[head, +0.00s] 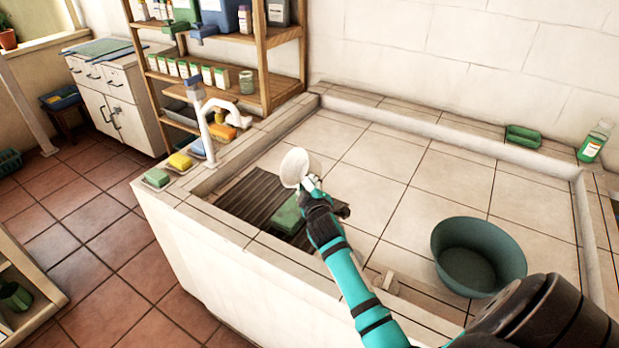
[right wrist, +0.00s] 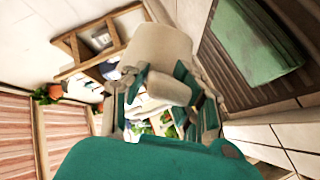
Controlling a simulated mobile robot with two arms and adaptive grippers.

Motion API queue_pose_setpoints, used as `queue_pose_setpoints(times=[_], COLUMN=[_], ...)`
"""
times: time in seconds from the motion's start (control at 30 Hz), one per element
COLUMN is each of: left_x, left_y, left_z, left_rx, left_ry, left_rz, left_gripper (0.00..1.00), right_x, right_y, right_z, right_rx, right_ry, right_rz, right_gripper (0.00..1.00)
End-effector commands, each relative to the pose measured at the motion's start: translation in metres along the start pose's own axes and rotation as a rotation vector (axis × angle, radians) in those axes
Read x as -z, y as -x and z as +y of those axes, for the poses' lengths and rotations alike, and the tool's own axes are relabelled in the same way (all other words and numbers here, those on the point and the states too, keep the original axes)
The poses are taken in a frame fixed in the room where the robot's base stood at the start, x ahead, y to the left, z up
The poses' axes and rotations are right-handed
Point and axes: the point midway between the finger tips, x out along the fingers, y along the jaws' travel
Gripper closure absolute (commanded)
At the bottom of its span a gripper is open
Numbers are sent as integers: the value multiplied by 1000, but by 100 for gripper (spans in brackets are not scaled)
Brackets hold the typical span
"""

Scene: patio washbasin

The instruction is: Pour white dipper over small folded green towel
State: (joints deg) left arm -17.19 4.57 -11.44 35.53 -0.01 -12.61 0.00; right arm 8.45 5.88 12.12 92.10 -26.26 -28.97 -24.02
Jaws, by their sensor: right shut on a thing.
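The white dipper (head: 294,167) is held up over the washbasin in the head view, and its bowl looks tilted. My right gripper (head: 310,185) is shut on it. In the right wrist view the dipper (right wrist: 158,48) is between the fingers (right wrist: 165,90). The small folded green towel (head: 287,215) lies on the dark slatted rack (head: 247,203), below and close to the gripper. My forearm hides part of its right side. The towel (right wrist: 255,45) also shows at the upper right in the wrist view. I see no water flowing. My left gripper is not in view.
A teal basin (head: 478,255) stands on the tiled washbasin floor at right. A white faucet (head: 208,125) rises at the left rim, beside sponges (head: 180,161). A green soap dish (head: 522,135) and a bottle (head: 594,142) sit on the back ledges. Tiles between are clear.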

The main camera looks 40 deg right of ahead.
Motion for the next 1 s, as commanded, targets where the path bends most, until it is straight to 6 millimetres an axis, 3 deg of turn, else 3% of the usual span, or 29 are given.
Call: queue_pose_setpoints(times=[0.03, 0.2, 0.47, 0.57, 0.8, 1.0], left_x=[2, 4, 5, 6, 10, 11], left_y=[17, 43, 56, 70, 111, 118], left_z=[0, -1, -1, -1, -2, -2], left_rx=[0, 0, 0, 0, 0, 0], left_ry=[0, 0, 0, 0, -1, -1], left_rz=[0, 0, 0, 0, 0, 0], left_gripper=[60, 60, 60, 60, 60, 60], right_x=[6, 10, 10, 14, 22, 25], right_y=[3, 4, 4, 5, 9, 10], right_z=[9, 15, 14, 20, 35, 37], right_rx=[15, 69, 112, 133, 238, 318], right_ry=[-38, -173, -283, -332, -594, -796], right_rz=[-1, 1, 4, 4, 5, 8], right_gripper=[100, 100, 100, 100, 100, 100])
